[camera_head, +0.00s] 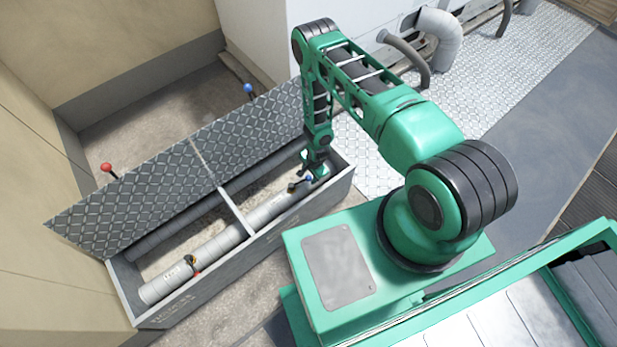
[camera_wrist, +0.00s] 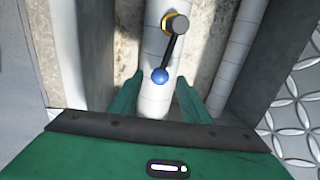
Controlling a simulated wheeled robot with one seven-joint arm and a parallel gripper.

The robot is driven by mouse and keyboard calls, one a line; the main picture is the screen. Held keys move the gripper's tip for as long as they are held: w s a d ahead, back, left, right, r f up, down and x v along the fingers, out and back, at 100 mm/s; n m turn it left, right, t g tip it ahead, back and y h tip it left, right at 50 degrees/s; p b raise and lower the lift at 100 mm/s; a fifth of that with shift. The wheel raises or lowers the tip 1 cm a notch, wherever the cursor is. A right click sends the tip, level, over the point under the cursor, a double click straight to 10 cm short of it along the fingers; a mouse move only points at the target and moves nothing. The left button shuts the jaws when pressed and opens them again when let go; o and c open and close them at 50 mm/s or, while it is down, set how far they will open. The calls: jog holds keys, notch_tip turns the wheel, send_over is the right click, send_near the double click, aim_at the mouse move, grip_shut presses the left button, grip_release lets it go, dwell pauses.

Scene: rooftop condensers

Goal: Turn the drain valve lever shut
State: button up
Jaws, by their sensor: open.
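A valve lever (camera_wrist: 172,52) shows in the wrist view. It is a dark bar running from a grey hub with a brass-coloured collar (camera_wrist: 170,20) on a pale pipe to a blue ball knob (camera_wrist: 160,76). In the head view its blue knob (camera_head: 309,180) shows at the right end of the open trench box. My gripper (camera_head: 318,170) reaches down into that end of the box. It is open, with its two green fingers apart on either side of the knob in the wrist view. I cannot tell whether a finger touches it.
The box (camera_head: 240,258) has a raised diamond-plate lid (camera_head: 160,195) behind it and a crossbar (camera_head: 236,212). A second valve fitting (camera_head: 192,264) sits on the pipe at left. A red knob (camera_head: 106,167) and another blue knob (camera_head: 248,88) stand behind the lid.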

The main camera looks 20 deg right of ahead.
jog(key=shift+w+f, duration=0.15)
jog(key=shift+f, duration=0.8)
grip_shut()
